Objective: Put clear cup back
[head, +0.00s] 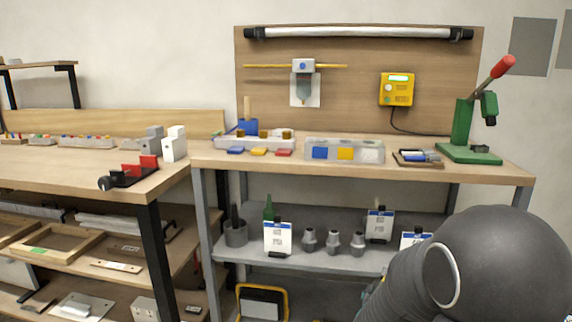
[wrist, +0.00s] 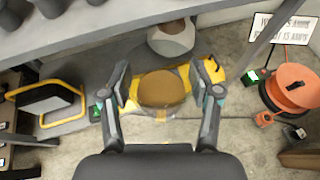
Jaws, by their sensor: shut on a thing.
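My gripper (wrist: 164,82) shows in the wrist view with one finger on each side of a clear cup (wrist: 160,92). The cup has a round brown surface facing the camera, and its see-through wall is hard to make out against the yellow behind it. The gripper is shut on this cup and holds it in front of a grey shelf edge, above the floor. In the head view my dark arm covers the lower right, and neither the gripper nor the cup can be seen there.
In the head view, a wooden workbench (head: 400,165) carries a clear bin tray (head: 344,150) and a green press (head: 464,130). A grey shelf (head: 340,258) below holds several grey fittings. In the wrist view, a yellow-framed case (wrist: 45,108) and an orange reel (wrist: 292,88) flank the cup.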

